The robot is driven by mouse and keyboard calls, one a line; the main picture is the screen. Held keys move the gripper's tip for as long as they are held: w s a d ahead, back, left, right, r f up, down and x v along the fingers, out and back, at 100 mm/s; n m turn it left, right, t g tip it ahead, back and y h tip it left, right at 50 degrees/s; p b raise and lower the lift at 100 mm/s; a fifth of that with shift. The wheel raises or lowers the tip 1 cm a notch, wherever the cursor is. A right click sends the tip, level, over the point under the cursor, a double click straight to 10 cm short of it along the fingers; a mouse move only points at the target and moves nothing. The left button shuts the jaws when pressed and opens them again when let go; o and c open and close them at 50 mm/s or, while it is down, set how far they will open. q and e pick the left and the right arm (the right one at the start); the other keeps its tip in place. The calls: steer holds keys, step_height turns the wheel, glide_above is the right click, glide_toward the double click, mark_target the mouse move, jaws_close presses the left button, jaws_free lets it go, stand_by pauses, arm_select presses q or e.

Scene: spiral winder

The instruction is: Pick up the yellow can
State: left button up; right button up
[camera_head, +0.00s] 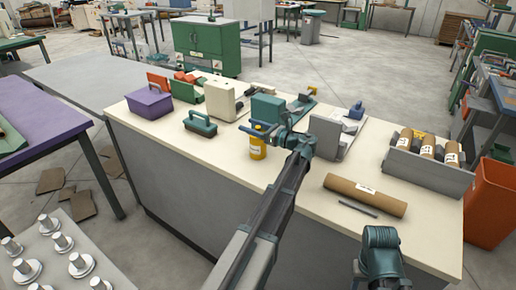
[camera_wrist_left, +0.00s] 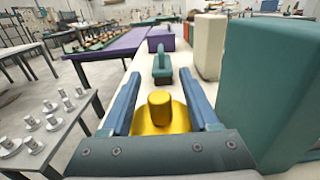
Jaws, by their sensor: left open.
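The yellow can (camera_head: 258,150) stands upright on the cream top of the workbench, with a label on its side. My left gripper (camera_head: 257,130) is open at the upper part of the can. In the left wrist view the can (camera_wrist_left: 159,114) shows its narrow yellow top between the two blue fingers (camera_wrist_left: 160,80), with a gap on each side. The can's lower part is hidden there by the gripper body. A teal part of my right arm shows at the bottom right of the head view, but its fingers are not visible.
A teal block (camera_head: 266,107) stands close behind my left gripper. A green-handled tool (camera_head: 201,124), a purple box (camera_head: 149,103) and a cream block (camera_head: 221,98) stand farther left. A brown roll (camera_head: 365,196) and a thin rod (camera_head: 358,208) lie at the right. Bench front left is clear.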

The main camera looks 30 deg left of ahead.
arm_select(q)
jaws_close()
stand_by(1.3)
